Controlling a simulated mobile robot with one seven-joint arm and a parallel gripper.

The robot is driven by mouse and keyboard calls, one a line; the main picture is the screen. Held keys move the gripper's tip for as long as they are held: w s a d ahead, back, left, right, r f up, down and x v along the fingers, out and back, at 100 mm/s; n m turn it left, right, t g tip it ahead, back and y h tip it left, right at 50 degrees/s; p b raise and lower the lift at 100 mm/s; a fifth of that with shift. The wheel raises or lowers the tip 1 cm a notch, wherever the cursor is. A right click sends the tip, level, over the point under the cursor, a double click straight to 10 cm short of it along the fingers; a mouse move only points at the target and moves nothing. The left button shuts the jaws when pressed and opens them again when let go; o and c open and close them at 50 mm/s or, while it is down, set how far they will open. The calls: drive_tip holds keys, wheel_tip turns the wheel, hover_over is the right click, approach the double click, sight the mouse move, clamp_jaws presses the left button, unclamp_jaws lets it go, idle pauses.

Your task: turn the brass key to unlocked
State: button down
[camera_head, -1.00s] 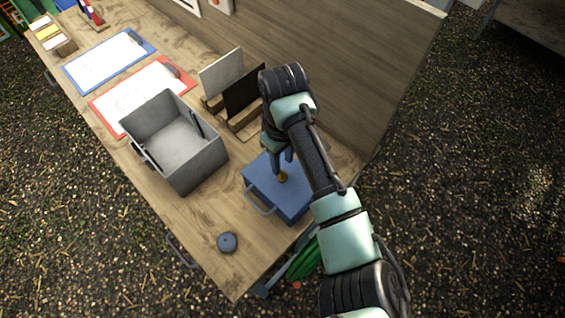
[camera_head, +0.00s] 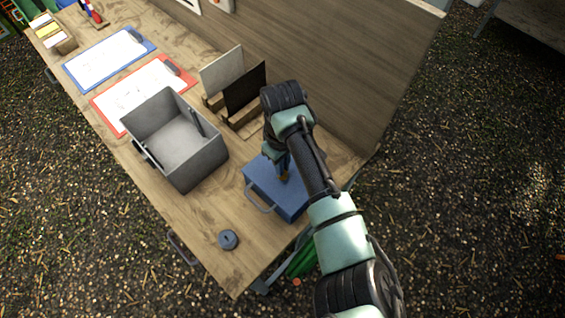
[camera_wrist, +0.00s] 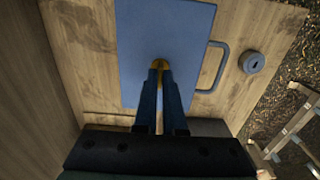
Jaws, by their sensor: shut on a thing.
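The brass key (camera_wrist: 160,63) stands on the flat face of a blue box (camera_wrist: 190,30). My gripper (camera_wrist: 160,72) is shut on the key, and its blue fingers cover most of it in the wrist view. In the head view the blue box (camera_head: 266,186) lies on the bench with its grey handle towards the front edge. The key's turn angle is hidden by the fingers.
A round grey disc (camera_head: 228,240) lies near the bench's front edge. A grey open bin (camera_head: 205,165) stands left of the box. Two upright panels in wooden stands (camera_head: 243,118) are behind it. Clipboards (camera_head: 108,58) lie farther left. A wooden back wall (camera_head: 345,95) bounds the bench.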

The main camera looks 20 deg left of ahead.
drive_tip(key=shift+r+m+p, duration=0.1)
drive_tip(key=shift+m+p, duration=0.2)
drive_tip(key=m+p, duration=0.2)
drive_tip(key=shift+m, duration=0.4)
drive_tip(key=m+p, duration=0.2)
drive_tip(key=m, duration=0.3)
drive_tip(key=m+p, duration=0.1)
drive_tip(key=m, duration=0.3)
drive_tip(key=shift+m+p, duration=0.4)
drive_tip(key=m, duration=0.4)
drive_tip(key=shift+m+p, duration=0.3)
drive_tip(key=shift+p, duration=0.1)
drive_tip(key=shift+w, duration=0.1)
drive_tip(key=c, duration=1)
unclamp_jaws()
